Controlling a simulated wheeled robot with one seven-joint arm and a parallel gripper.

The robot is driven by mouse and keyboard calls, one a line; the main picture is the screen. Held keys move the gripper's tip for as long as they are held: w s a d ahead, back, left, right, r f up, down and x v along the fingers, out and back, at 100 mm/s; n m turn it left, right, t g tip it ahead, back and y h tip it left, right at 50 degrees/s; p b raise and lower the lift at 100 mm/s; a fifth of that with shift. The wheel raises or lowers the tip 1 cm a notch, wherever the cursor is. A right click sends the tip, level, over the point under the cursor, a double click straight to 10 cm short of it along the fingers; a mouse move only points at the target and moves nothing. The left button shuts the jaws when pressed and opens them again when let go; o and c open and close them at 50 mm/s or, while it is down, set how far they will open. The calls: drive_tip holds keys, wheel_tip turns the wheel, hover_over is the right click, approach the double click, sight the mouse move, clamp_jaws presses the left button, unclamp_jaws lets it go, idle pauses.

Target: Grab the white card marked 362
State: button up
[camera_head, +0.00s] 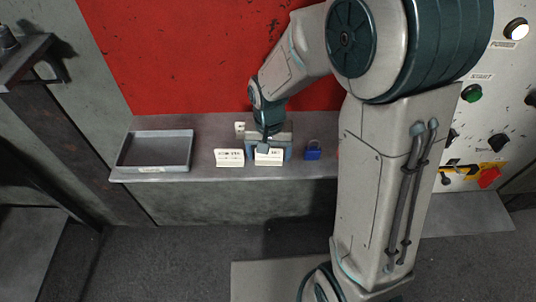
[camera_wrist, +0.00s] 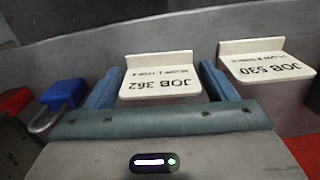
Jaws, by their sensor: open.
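The white card marked JOB 362 (camera_wrist: 160,80) shows upside down in the wrist view, with a raised lip along its far edge. In the head view it (camera_head: 269,159) lies at the front of the shelf, partly covered by my gripper (camera_head: 268,151). My gripper (camera_wrist: 160,88) is open, with one blue finger on each side of the card. Small gaps seem to show beside the card; I cannot tell whether either finger touches it.
A blue padlock (camera_head: 312,150) stands right of my gripper. A red object (camera_wrist: 14,101) is beyond it, mostly hidden in the head view. A grey tray (camera_head: 127,152) sits at the shelf's left. Another white piece (camera_head: 239,128) stands behind the cards. A control panel (camera_head: 510,75) is far right.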

drive_tip(key=c, duration=0.7)
drive_tip(key=shift+r, duration=0.1)
